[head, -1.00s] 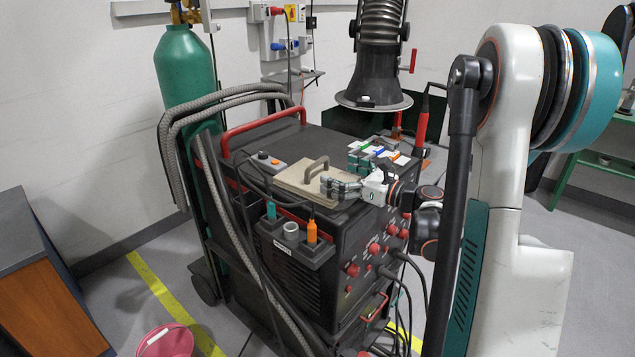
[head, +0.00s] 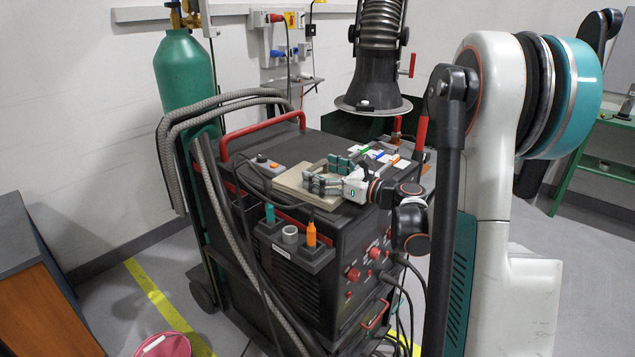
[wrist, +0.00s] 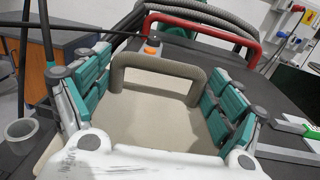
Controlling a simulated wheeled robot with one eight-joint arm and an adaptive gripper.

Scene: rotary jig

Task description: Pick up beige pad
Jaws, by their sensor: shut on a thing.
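The beige pad (head: 291,183) is a flat square block with an arched grey-brown handle. It lies on the dark top of the welding machine (head: 345,213). My gripper (head: 322,172) is over the pad and shut on it. In the wrist view the pad (wrist: 150,122) sits between the two grey and teal fingers, with its handle (wrist: 158,66) standing up between them. The exact contact points are hard to see. In the head view my fingers hide part of the pad and most of the handle.
A small box with an orange button (head: 263,158) sits left of the pad, in front of a red rail (head: 262,128). White cards and coloured markers (head: 374,150) lie behind my gripper. A holder with teal and orange tools (head: 293,245) is at the front edge. A black extraction hood (head: 374,88) hangs above.

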